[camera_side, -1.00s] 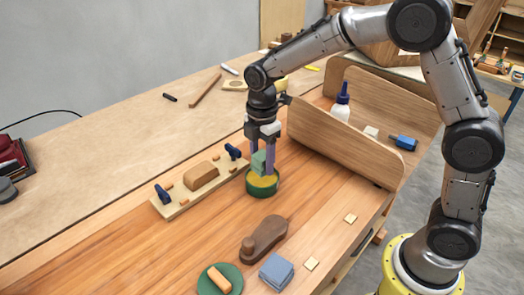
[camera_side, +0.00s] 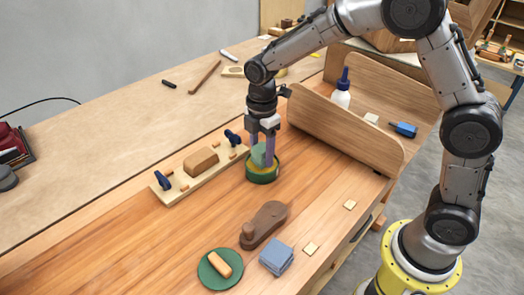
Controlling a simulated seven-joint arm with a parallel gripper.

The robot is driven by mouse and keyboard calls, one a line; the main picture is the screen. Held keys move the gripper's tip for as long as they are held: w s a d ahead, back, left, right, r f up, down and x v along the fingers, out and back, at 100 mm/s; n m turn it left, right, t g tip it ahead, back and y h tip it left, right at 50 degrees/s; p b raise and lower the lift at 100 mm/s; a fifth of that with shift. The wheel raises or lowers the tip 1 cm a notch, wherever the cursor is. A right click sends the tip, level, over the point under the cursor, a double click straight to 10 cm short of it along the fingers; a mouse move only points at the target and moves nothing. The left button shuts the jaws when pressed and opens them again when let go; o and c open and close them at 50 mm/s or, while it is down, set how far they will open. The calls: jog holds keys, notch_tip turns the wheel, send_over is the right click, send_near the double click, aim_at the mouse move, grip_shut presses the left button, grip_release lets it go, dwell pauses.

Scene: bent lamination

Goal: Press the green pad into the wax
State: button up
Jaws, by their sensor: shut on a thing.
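The green pad (camera_side: 258,155) is held between the two purple-grey fingers of my gripper (camera_side: 263,160). My gripper points straight down and is shut on the pad. The wax is yellow and sits in a round dark green tin (camera_side: 262,177) on the bench. The pad and fingertips are at the tin's opening, over the wax (camera_side: 257,168). The fingers hide part of the wax, and I cannot tell how firmly the pad touches it.
A clamping board (camera_side: 200,172) with a wooden block and blue clamps lies left of the tin. A curved wooden panel (camera_side: 345,135) stands to the right. A brown plane (camera_side: 264,224), green dish (camera_side: 211,277) and blue cloths (camera_side: 276,255) lie in front.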

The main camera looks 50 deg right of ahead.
aim_at(264, 146)
jog(key=shift+f, duration=0.65)
dwell(1.4)
jog(key=shift+r, duration=3.6)
jog(key=shift+d+f, duration=0.15)
jog(key=shift+d, duration=0.25)
jog(key=w+d+m, duration=0.2)
jog(key=d+m, duration=0.1)
jog(key=m, duration=0.7)
jog(key=w+d+f+m, duration=0.1)
jog(key=w+d+m, duration=0.1)
jog(key=m, duration=0.8)
jog(key=shift+d+m, duration=0.3)
jog(key=shift+d, duration=0.1)
